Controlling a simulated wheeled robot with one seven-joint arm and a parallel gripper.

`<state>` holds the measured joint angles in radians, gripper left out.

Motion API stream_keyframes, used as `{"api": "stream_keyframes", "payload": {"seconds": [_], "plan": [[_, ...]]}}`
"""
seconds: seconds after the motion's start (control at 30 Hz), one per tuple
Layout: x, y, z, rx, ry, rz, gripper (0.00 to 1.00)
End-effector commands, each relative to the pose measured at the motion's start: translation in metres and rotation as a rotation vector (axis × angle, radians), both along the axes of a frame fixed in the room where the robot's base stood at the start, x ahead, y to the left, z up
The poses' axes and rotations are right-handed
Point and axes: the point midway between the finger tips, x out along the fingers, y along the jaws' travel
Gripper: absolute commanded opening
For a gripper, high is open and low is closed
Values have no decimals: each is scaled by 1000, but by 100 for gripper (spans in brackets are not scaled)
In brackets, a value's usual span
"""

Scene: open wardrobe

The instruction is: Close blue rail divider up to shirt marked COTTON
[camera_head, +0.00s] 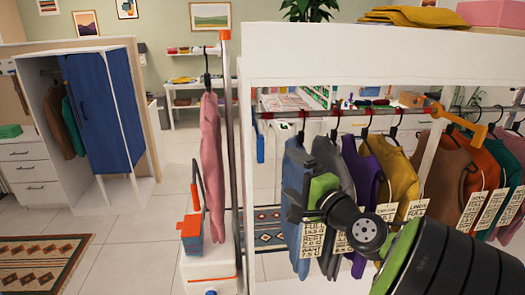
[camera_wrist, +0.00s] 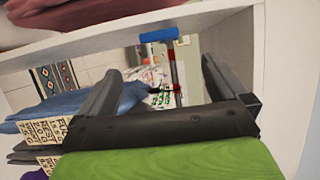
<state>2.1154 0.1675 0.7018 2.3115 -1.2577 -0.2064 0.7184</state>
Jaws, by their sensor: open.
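The blue rail divider (camera_head: 260,148) hangs near the left end of the clothes rail (camera_head: 330,113) in the head view. In the wrist view the blue divider (camera_wrist: 158,35) lies beyond my fingers, apart from them. My gripper (camera_head: 291,206) is in front of the blue-grey shirt at the left of the row; in the wrist view it (camera_wrist: 155,85) is open, with no item clearly held. The shirts hang in a row with paper tags, such as the blue-grey shirt's tag (camera_head: 312,240). I cannot read COTTON on any tag; my arm hides some of them.
An orange divider (camera_head: 455,118) sits on the rail to the right, before the brown and orange shirts. A pink garment (camera_head: 211,165) hangs on a separate stand at left. White wardrobe panels and a top shelf (camera_head: 385,45) frame the rail. Floor at left is partly clear.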

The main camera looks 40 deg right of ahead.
Motion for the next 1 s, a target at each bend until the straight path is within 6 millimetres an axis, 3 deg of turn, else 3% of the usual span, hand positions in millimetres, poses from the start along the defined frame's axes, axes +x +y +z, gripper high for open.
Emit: {"api": "stream_keyframes", "payload": {"seconds": [0.3,0.5,0.67,0.9,1.0], "plan": [[81,-14,1,-2,-3,10,100],[122,-23,1,-1,-2,7,100],[135,-27,0,-2,1,2,100],[136,-28,0,-3,3,1,100],[135,-28,0,-3,4,1,85]]}}
